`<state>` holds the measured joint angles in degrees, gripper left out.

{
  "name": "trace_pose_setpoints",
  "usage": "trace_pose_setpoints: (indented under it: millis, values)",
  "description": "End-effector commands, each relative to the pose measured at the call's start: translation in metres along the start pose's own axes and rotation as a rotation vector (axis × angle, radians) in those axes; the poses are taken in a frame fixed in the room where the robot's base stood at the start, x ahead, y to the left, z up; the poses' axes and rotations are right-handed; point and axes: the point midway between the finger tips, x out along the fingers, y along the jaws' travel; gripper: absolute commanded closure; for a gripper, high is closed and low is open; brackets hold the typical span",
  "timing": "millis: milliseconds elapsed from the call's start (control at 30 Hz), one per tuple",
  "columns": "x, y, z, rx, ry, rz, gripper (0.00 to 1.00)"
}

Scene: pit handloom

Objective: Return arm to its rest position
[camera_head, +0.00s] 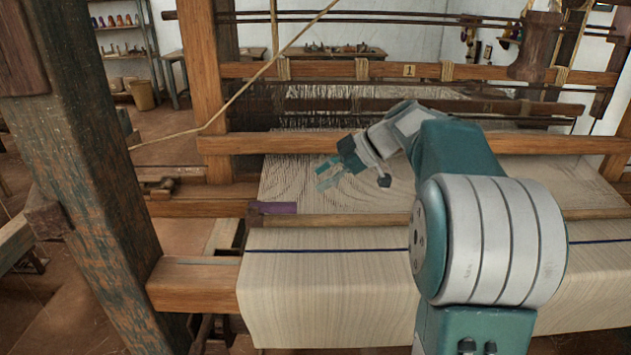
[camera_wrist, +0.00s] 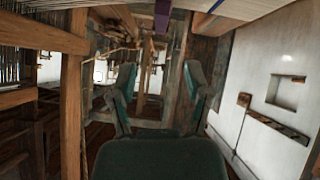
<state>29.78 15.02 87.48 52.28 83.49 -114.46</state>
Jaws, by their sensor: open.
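My gripper (camera_head: 328,174) is over the woven cloth of the loom in the head view, pointing to the left. Its two teal fingers are apart with nothing between them. In the wrist view the two fingers of my gripper (camera_wrist: 158,95) stand wide apart, with only loom timbers and floor behind the gap. My arm reaches from the lower right of the head view up and over the cloth (camera_head: 320,285).
A thick worn post (camera_head: 85,190) stands at the left. A wooden beam (camera_head: 410,143) crosses behind my gripper, and a front bar (camera_head: 340,220) lies across the cloth. A purple piece (camera_head: 275,208) sits at the cloth's left edge. Shelves (camera_head: 125,50) stand far back.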

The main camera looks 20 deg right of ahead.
Motion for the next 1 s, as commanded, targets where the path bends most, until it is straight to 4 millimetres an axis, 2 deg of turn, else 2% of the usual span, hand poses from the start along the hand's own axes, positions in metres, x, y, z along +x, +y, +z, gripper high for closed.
trace_pose_setpoints:
  millis: [333, 467, 700, 1000]
  values:
    - [0.000, 0.000, 0.000, 0.001, 0.000, 0.001, 0.37]
    - [0.003, -0.009, -0.006, 0.038, -0.026, -0.004, 0.37]
    - [0.018, -0.067, -0.028, 0.276, -0.191, -0.002, 0.37]
    - [0.029, -0.145, -0.036, 0.562, -0.388, 0.104, 0.37]
